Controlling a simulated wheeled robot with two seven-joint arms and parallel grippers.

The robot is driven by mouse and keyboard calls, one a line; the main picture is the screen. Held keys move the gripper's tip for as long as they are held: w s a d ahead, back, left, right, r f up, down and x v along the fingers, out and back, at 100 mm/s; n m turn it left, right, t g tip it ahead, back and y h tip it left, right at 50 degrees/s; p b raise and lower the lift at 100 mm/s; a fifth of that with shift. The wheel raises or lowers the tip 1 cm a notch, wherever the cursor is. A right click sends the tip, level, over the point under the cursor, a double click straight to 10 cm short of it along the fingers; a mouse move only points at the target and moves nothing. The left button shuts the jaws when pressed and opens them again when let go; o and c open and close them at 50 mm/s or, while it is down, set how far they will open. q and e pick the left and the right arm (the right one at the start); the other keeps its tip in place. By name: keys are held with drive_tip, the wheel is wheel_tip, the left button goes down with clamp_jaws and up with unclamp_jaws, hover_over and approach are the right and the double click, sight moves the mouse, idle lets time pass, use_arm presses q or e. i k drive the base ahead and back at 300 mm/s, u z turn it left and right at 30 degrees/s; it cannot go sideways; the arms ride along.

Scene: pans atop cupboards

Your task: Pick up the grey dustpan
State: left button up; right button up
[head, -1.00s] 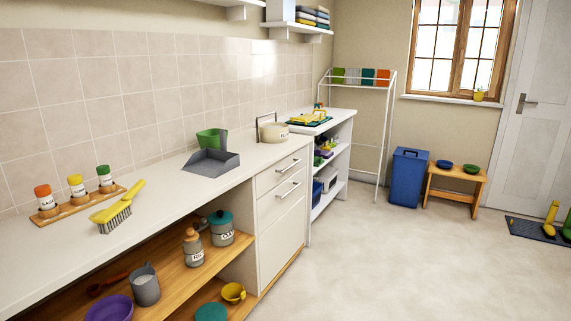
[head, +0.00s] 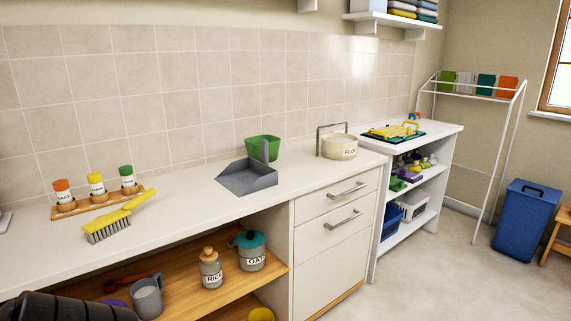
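The grey dustpan (head: 248,178) lies on the white countertop (head: 185,205) in the head view, its open side toward the front left and its handle rising upright at the back. A green pot (head: 257,147) stands just behind it, partly hidden by the handle. Nothing touches the dustpan from above. A dark part of my own arm shows at the bottom left edge, well apart from the dustpan. Neither gripper's fingers are in view.
A yellow brush (head: 112,220) and a rack of spice jars (head: 97,197) sit left of the dustpan. A cream flour bowl (head: 339,147) is to its right. Jars (head: 211,270) stand on the wooden shelf below.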

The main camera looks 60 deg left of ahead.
sight(246, 176)
drive_tip(key=u, duration=0.6)
drive_tip(key=i, duration=1.6)
drive_tip(key=u, duration=1.3)
